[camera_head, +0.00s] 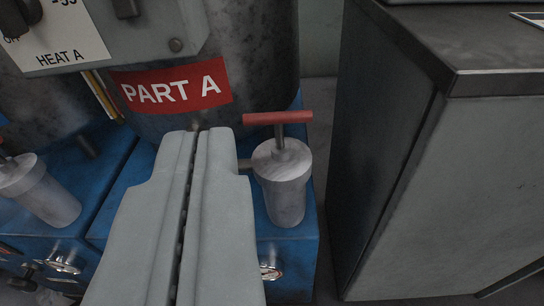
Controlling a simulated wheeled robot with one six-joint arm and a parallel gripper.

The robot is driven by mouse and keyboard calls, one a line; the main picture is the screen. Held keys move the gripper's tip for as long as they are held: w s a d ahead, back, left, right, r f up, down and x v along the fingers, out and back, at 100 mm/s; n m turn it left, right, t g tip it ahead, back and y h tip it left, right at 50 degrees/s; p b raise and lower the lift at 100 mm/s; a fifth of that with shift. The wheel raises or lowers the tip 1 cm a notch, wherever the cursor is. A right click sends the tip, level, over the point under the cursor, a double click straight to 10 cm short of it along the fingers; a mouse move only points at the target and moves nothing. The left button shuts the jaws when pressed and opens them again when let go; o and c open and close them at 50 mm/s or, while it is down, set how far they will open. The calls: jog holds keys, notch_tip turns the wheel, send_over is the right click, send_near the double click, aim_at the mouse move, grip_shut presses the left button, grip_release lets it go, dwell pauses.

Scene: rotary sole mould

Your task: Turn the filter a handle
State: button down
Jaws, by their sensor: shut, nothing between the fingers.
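The filter A handle (278,118) is a red crossbar on a short dark stem. It stands upright on top of the grey cylindrical filter (284,184), just right of the "PART A" label (177,88). My gripper (197,133) reaches up from the bottom of the view with its two grey fingers shut together and empty. Its tips appear to the left of the handle, with a gap between them in the picture. How far apart they are in depth I cannot tell. The fingers hide part of the blue base behind them.
A second grey filter (42,190) stands at the left on the blue base (292,247). A grey panel marked "HEAT A" (60,58) hangs at upper left. A large grey cabinet (450,180) fills the right, with a narrow gap beside the base. Gauges (66,263) sit low in front.

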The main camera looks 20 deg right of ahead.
aim_at(251, 124)
jog(key=w+f+g+h, duration=0.2)
jog(key=w+f, duration=0.1)
jog(key=f, duration=0.6)
jog(key=shift+m, duration=0.4)
jog(key=x, duration=1.4)
jog(key=shift+d+r, duration=0.1)
jog(key=shift+d, duration=0.1)
jog(key=shift+w+a+h, duration=0.15)
jog(key=shift+a+h, duration=0.1)
jog(key=shift+h, duration=0.15)
